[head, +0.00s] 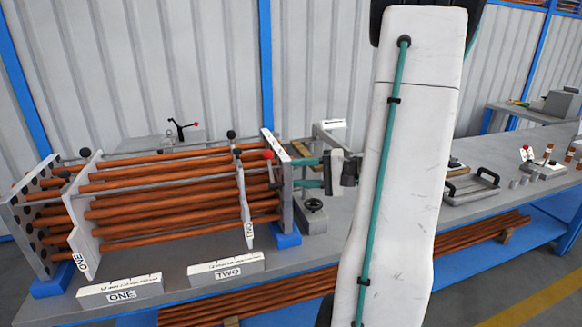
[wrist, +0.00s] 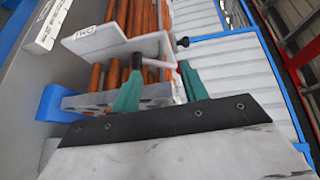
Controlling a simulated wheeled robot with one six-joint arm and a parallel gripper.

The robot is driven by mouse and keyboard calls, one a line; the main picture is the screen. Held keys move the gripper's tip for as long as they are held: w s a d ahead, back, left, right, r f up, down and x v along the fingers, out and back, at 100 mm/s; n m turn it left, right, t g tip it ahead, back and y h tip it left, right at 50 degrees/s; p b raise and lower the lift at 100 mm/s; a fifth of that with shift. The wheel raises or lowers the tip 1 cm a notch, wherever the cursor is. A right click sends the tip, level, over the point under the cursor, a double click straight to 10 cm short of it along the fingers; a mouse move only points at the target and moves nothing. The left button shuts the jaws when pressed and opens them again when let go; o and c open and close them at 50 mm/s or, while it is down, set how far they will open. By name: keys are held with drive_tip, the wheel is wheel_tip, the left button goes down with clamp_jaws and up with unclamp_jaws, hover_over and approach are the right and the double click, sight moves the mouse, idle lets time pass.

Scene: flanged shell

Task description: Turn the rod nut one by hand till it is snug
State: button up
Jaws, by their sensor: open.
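My gripper (head: 297,172) is open at the right end of the tube bundle, its two teal fingers pointing left at the end plate (head: 286,198). In the wrist view the fingers of my gripper (wrist: 160,71) stand apart, one each side of a pale bar end beside the end plate (wrist: 118,99). I cannot tell whether they touch anything. Orange-brown tubes (head: 160,201) and thin grey rods (head: 160,180) run leftward through plate ONE (head: 83,222) and plate TWO (head: 246,205). I cannot make out rod nut one; the fingers and plate may hide it.
Label blocks ONE (head: 121,290) and TWO (head: 226,267) lie on the bench front. A black knob (wrist: 183,41) sticks out near the fingers. A handwheel device (head: 314,214) stands below my gripper. A handled tray (head: 471,188) sits further right.

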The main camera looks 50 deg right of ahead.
drive_tip(key=s+d+f+m+t+h, duration=0.2)
drive_tip(key=s+d+m+t+h, duration=0.15)
drive_tip(key=d, duration=0.45)
drive_tip(key=x, duration=0.8)
drive_tip(key=shift+n+h, duration=0.35)
drive_tip(key=shift+n, duration=0.1)
drive_tip(key=shift+d+f+g, duration=0.1)
drive_tip(key=shift+f+g, duration=0.05)
drive_tip(key=shift+g, duration=0.1)
drive_tip(key=shift+c, duration=0.3)
clamp_jaws()
